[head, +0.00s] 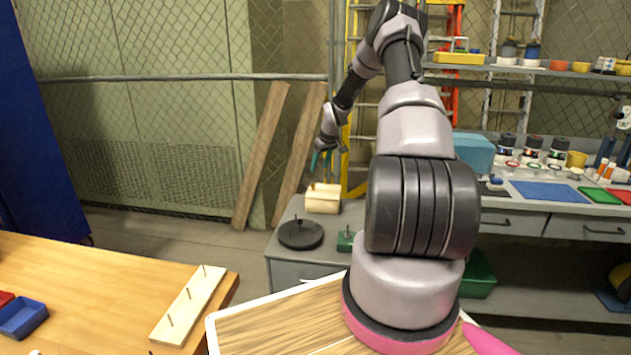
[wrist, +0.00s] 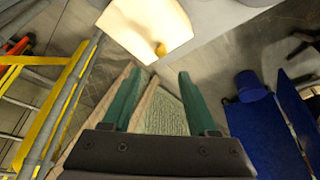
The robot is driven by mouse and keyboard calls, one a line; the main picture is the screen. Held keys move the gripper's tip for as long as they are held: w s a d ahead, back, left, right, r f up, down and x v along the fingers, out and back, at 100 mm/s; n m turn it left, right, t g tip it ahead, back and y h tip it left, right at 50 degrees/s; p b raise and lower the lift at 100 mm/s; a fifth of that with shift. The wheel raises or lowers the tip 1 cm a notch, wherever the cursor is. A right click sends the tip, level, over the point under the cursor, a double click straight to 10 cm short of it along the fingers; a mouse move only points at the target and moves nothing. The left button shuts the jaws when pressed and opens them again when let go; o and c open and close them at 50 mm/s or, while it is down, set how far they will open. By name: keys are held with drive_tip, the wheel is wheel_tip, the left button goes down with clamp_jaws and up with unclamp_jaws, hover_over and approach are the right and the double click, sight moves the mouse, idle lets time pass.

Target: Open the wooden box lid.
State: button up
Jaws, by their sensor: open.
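The pale wooden box (head: 323,203) stands on a grey cabinet top, with its lid down as far as I can tell. In the wrist view the box (wrist: 140,22) shows as a cream panel at the top, with a small yellow knob (wrist: 161,49) near its lower edge. My gripper (head: 321,159) is a little above the box in the head view, apart from it. In the wrist view my gripper (wrist: 156,78) has its two green fingers spread wide with nothing between them, and the knob lies beyond the fingertips.
A black round lidded dish (head: 300,235) and a green block (head: 346,241) share the grey cabinet (head: 283,260) with the box. Two planks (head: 262,155) lean behind it by a yellow ladder (head: 355,100). A wooden table (head: 90,290) with a pegged board (head: 188,305) is at lower left.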

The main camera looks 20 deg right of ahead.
sight(314, 185)
drive_tip(key=x, duration=0.9)
drive_tip(key=shift+a+f, duration=0.1)
drive_tip(key=shift+f, duration=0.25)
clamp_jaws()
idle(0.9)
